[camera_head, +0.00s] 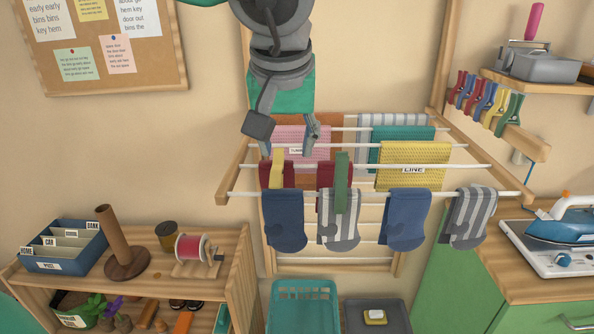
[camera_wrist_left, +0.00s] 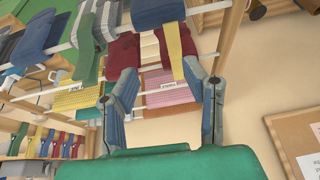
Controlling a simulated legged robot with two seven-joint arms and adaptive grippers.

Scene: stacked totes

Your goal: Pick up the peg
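A yellow peg (camera_head: 277,168) hangs over a rack bar at a dark red cloth; in the left wrist view the yellow peg (camera_wrist_left: 173,45) shows beyond my open fingers. A green peg (camera_head: 342,180) sits farther right on the rack, over a dark red cloth and a striped sock. It also shows in the left wrist view (camera_wrist_left: 88,55). My left gripper (camera_head: 284,133) is open and empty, above the yellow peg and apart from it, in front of a pink cloth. Its spread fingers also show in the left wrist view (camera_wrist_left: 160,72). My right gripper is in neither view.
The wall drying rack (camera_head: 380,193) holds several socks and cloths. More coloured pegs (camera_head: 484,99) line a rail at right. A teal basket (camera_head: 302,287) and grey tray (camera_head: 405,317) stand below. A shelf (camera_head: 180,268) is left; an iron (camera_head: 575,222) is right.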

